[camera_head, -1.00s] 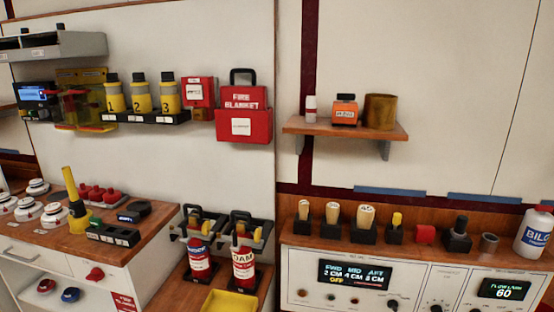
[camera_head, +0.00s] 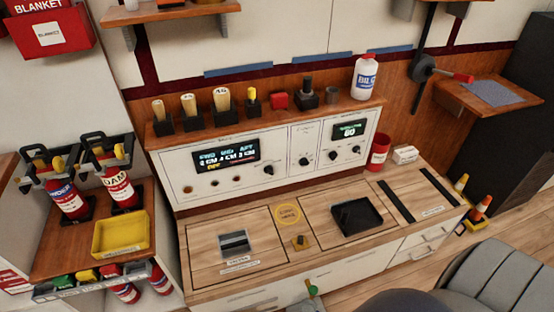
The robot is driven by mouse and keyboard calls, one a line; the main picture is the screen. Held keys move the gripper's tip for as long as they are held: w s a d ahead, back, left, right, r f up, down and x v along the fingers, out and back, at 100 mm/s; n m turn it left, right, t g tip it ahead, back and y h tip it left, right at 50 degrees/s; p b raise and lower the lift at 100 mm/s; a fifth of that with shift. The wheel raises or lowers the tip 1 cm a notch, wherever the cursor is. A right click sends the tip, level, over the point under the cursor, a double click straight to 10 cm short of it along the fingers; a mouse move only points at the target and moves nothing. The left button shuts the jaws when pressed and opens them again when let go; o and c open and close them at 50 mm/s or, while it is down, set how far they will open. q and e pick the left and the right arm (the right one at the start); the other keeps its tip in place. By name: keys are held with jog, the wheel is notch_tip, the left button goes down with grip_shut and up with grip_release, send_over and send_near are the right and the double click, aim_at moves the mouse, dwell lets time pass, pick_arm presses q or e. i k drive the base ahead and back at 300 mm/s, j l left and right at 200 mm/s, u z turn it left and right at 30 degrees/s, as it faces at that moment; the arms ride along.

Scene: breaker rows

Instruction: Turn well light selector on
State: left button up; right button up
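A white control panel (camera_head: 225,180) stands at the back of the wooden counter, with two lit displays. Small black knobs are on its face: one knob (camera_head: 268,170) right of the larger display, another knob (camera_head: 303,161) in the middle section, and two more under the smaller display (camera_head: 348,130). A small dark knob on a brass-coloured plate (camera_head: 300,242) sits on the counter top. The labels are too small to read, so I cannot tell which is the well light selector or how it is set. Neither gripper is in view.
A yellow tray (camera_head: 120,233) and fire extinguishers stand left. A grey seat (camera_head: 490,280) is at lower right.

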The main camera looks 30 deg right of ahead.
aim_at(357, 149)
jog(key=z, duration=1.65)
jog(key=i+l+u, duration=0.1)
jog(key=l+u, duration=0.6)
jog(key=u, duration=0.25)
